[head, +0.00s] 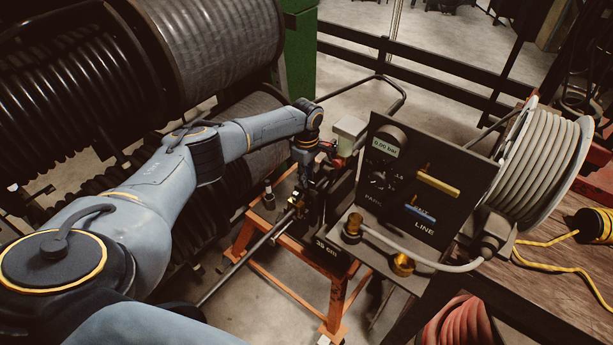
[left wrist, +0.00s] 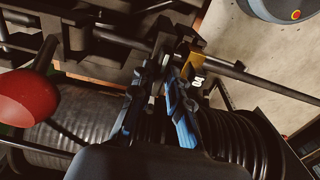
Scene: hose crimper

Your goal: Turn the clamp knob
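My left gripper (head: 306,178) reaches down over the dark clamp mechanism (head: 309,207) on the orange stand in the head view. In the left wrist view, its blue-padded fingers (left wrist: 163,76) stand a little apart and point at dark metal parts beside a brass-coloured piece (left wrist: 189,66). I cannot make out the clamp knob clearly, and the fingertips blend with the dark parts around them. I cannot tell if they touch or hold anything. My right gripper is not in view.
A dark control panel (head: 425,180) with a gauge reading 0.00 bar and yellow and blue handles stands right of my gripper. A grey hose reel (head: 540,165) is further right. Large dark hose rolls (head: 215,45) are behind my arm. A metal bar (head: 248,255) sticks out toward the front.

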